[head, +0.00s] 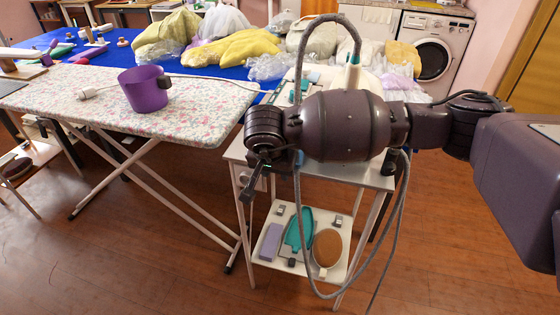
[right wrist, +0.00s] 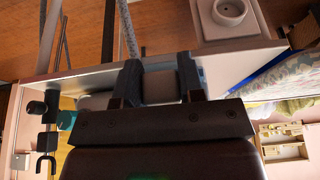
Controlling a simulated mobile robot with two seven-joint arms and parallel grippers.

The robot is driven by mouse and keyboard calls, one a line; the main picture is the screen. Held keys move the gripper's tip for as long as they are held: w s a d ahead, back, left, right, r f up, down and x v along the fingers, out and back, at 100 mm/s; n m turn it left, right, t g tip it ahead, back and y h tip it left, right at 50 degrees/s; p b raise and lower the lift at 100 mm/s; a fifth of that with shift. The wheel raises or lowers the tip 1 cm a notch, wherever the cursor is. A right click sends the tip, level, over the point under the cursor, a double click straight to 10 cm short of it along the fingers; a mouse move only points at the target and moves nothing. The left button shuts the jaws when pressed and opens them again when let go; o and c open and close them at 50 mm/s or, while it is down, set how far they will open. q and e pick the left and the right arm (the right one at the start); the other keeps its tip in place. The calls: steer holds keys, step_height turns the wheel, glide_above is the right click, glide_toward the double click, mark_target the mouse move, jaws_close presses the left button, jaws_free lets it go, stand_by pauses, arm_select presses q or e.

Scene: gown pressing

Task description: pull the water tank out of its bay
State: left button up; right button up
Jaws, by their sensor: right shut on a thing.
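My right gripper (head: 256,182) is at the left front edge of the white trolley's top (head: 375,178) in the head view. In the right wrist view its two dark fingers (right wrist: 160,84) are closed on a grey block (right wrist: 160,86). The block is probably the water tank's grip; most of the tank and its bay are hidden, so I cannot tell how far out it is. A white box with a round knob (right wrist: 232,10) is beside the fingers in the right wrist view. My forearm covers much of the trolley top in the head view. My left gripper is out of view.
A floral ironing board (head: 205,125) with a purple pot (head: 145,88) stands left of the trolley. A grey hose (head: 300,230) loops down past its front. The lower shelf (head: 275,267) holds teal, lilac and brown items. Floor in front is clear.

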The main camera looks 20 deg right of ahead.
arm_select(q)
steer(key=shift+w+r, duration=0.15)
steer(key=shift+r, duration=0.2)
arm_select(e)
steer(key=shift+s+a, duration=0.35)
steer(key=shift+s, duration=0.15)
steer(key=o, duration=1.1)
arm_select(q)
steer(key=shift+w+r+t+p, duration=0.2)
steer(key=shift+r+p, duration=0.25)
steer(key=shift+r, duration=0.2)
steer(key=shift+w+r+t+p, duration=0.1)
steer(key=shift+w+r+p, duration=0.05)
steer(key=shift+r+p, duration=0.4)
arm_select(e)
steer(key=v, duration=0.3)
